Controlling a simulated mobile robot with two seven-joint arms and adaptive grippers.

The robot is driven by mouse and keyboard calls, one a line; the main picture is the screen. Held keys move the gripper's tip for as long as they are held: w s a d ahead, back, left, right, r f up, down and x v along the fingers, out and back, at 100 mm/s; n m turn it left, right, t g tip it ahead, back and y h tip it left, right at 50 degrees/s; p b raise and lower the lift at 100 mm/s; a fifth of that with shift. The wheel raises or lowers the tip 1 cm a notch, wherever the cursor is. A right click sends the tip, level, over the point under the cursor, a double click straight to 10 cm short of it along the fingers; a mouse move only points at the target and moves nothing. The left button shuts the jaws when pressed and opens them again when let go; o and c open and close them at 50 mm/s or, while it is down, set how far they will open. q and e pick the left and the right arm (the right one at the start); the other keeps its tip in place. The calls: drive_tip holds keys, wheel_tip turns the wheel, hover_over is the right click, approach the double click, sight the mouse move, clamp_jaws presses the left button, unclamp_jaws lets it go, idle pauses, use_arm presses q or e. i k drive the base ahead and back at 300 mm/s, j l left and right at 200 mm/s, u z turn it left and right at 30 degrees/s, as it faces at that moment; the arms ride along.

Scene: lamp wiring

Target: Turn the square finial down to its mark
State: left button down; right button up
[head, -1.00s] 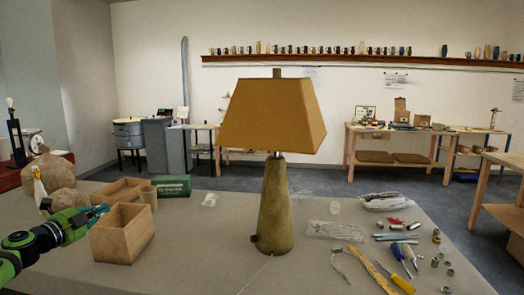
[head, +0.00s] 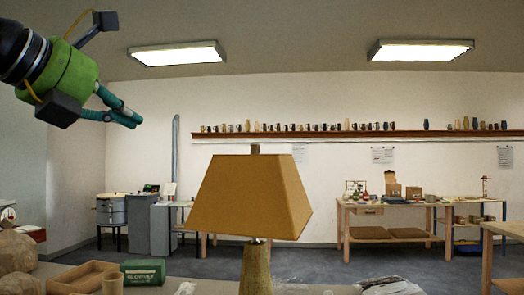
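The square finial (head: 255,149) is a small brown block standing on top of the lampshade (head: 250,198) in the head view. The shade is a tan, four-sided tapered one on a mottled olive lamp base (head: 256,270), whose lower part is cut off by the picture's bottom edge. I cannot make out a mark at the finial. My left gripper (head: 138,121) is raised at the upper left, well left of the finial and higher in the picture. Its teal fingers come together at the tips with nothing between them. My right gripper is not in view.
On the table at lower left are a wooden tray (head: 82,277), a green box (head: 143,272) and brown sacks (head: 15,255). Far behind, a wall shelf (head: 350,135) holds mugs and vases. The air between gripper and shade is clear.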

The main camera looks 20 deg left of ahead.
sight(254, 148)
drive_tip(key=i, duration=1.15)
